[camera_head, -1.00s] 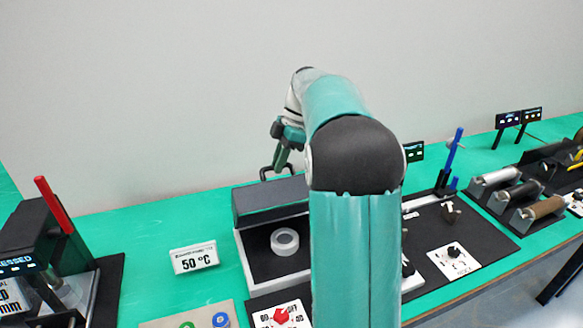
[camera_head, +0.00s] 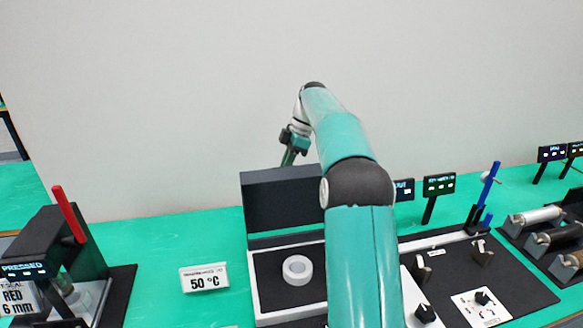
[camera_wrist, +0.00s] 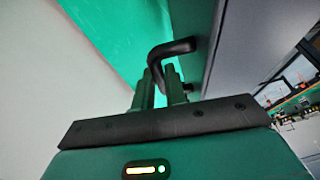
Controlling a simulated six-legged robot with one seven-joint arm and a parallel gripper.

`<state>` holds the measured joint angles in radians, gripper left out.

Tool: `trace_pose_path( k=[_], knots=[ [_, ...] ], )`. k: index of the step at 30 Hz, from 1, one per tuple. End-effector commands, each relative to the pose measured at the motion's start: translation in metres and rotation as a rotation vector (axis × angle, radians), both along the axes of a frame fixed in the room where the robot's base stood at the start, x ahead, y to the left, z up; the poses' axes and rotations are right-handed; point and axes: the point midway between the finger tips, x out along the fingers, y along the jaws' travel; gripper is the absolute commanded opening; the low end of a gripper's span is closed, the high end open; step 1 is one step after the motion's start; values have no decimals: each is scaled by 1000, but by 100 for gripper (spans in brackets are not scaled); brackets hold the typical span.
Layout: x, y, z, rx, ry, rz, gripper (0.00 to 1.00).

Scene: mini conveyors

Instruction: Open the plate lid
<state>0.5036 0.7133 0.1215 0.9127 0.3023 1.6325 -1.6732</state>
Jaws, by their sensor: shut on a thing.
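The plate lid (camera_head: 284,200) is a dark flat panel that stands raised, close to upright, at the back of the plate device. The device's base (camera_head: 268,293) holds a pale ring (camera_head: 297,268). My gripper (camera_head: 290,158) is behind the lid's top edge in the head view. In the head view the lid hides the handle and part of my fingers.
A 50 °C sign (camera_head: 204,279) stands left of the device. A black press with a red lever (camera_head: 69,214) is at far left. A blue lever (camera_head: 488,184) and several rollers (camera_head: 545,216) are at right. A plain wall is behind the bench.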

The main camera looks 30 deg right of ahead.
Motion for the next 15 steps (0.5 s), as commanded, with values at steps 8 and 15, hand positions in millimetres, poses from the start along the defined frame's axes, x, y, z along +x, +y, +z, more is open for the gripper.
trace_pose_path(
  k=[8, 15],
  knots=[
    [17, -6, -7, -3, -4, -1, 0],
    [23, -9, -8, -5, -11, -2, 0]
  ],
)
